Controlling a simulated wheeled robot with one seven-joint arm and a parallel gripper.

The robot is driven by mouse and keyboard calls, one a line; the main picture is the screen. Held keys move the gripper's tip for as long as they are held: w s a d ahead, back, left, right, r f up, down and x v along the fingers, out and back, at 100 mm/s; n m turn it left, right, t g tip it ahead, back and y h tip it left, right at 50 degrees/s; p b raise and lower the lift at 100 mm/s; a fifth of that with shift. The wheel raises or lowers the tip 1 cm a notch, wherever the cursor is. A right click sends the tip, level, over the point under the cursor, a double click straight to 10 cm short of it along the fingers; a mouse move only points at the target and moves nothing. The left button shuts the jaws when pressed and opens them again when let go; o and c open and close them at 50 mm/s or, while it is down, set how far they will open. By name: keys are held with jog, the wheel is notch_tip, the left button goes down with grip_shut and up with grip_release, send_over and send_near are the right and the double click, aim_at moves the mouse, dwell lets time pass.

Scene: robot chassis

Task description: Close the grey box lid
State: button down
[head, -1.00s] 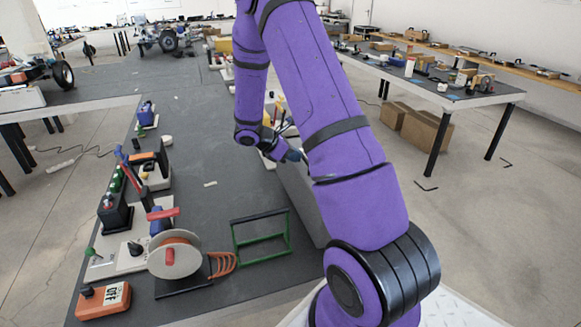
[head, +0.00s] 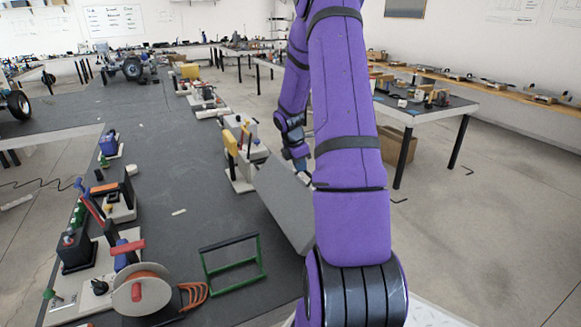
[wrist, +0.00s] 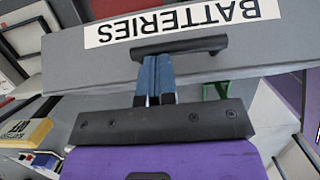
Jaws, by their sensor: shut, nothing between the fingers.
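The grey box shows in the head view as a flat grey panel (head: 283,200), slanted at the right edge of the dark table and partly hidden by my arm. I cannot tell how far its lid stands open. In the wrist view a grey face (wrist: 90,65) carries a white "BATTERIES" label (wrist: 185,22), upside down, and a black bar handle (wrist: 195,46). My gripper (wrist: 155,62) is shut and empty, its blue fingertips at the handle's edge; I cannot tell whether they touch it. In the head view my gripper (head: 300,164) is beside the panel's far end.
A green frame (head: 233,265), an orange cable reel (head: 140,290) and several devices stand on the dark table (head: 190,190). A white-and-yellow device (head: 235,150) stands just beyond the panel. The middle of the table is mostly clear. Another table (head: 440,115) is at the right.

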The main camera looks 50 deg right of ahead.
jog(key=s+d+f+t+y, duration=0.4)
jog(key=s+d+f+y, duration=0.2)
jog(key=d+f, duration=0.5)
jog(key=d+y, duration=0.2)
jog(key=shift+s+f+y, duration=0.15)
jog(key=shift+f+y, duration=0.05)
jog(key=shift+y, duration=0.2)
jog(key=shift+s+f, duration=0.15)
dwell(0.3)
